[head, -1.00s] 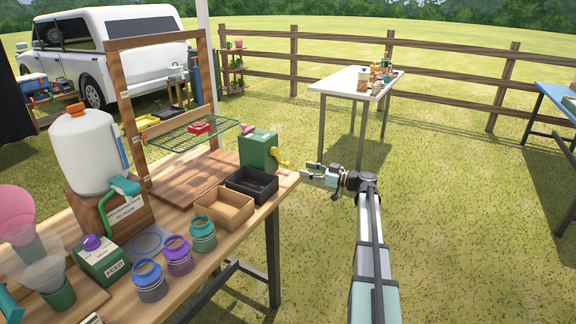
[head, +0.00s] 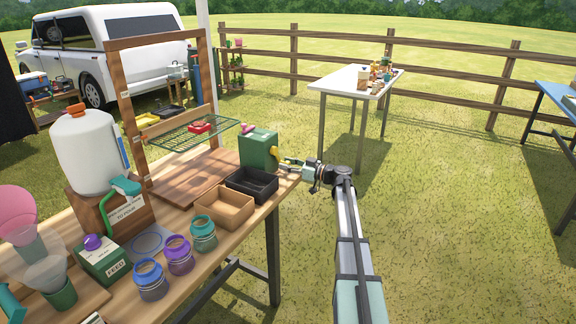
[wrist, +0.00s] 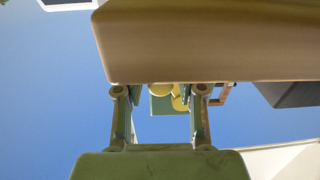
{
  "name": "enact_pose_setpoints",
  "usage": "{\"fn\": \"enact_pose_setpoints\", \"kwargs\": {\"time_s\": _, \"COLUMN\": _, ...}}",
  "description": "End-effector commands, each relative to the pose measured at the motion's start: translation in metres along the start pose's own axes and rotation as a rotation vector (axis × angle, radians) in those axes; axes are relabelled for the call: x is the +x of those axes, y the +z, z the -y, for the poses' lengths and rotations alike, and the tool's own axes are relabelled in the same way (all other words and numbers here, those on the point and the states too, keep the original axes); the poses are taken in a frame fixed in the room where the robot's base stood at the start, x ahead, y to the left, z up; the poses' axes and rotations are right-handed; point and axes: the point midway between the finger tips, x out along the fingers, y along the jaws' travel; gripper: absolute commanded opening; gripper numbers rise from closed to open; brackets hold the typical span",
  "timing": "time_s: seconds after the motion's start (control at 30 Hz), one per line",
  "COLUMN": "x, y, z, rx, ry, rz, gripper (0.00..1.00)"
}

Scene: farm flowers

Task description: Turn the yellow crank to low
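The yellow crank (head: 275,153) is on the right side of the green box (head: 258,148) at the far right end of the wooden table. My gripper (head: 284,162) reaches in from the right and its fingertips are close to the crank. In the wrist view, my gripper (wrist: 160,105) has its two fingers spread apart. Yellow crank parts (wrist: 180,103) and some of the green box (wrist: 160,104) show in the gap between them. I cannot tell whether the fingers touch the crank. Its exact setting is too small to read.
A black tray (head: 252,184) and a tan box (head: 223,207) sit on the table near the green box. A broad brown surface (wrist: 190,45) fills the upper wrist view, close to the fingers.

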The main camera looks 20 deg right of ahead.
Motion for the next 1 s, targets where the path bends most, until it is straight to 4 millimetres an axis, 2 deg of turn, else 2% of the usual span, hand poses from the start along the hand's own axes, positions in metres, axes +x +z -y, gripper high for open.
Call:
{"fn": "enact_pose_setpoints", "kwargs": {"time_s": 0.03, "x": 0.000, "y": 0.000, "z": 0.000, "rx": 0.000, "ry": 0.000, "rz": 0.000, "gripper": 0.11}}
{"fn": "enact_pose_setpoints", "kwargs": {"time_s": 0.07, "x": 0.000, "y": 0.000, "z": 0.000, "rx": 0.000, "ry": 0.000, "rz": 0.000, "gripper": 0.00}}
{"fn": "enact_pose_setpoints", "kwargs": {"time_s": 0.57, "x": 0.000, "y": 0.003, "z": -0.003, "rx": -0.047, "ry": 0.000, "rz": 0.003, "gripper": 0.00}}
{"fn": "enact_pose_setpoints", "kwargs": {"time_s": 0.83, "x": 0.003, "y": 0.001, "z": -0.010, "rx": -0.185, "ry": -0.004, "rz": 0.009, "gripper": 0.00}}
{"fn": "enact_pose_setpoints", "kwargs": {"time_s": 1.0, "x": 0.013, "y": -0.005, "z": -0.010, "rx": -0.307, "ry": -0.017, "rz": 0.012, "gripper": 0.00}}
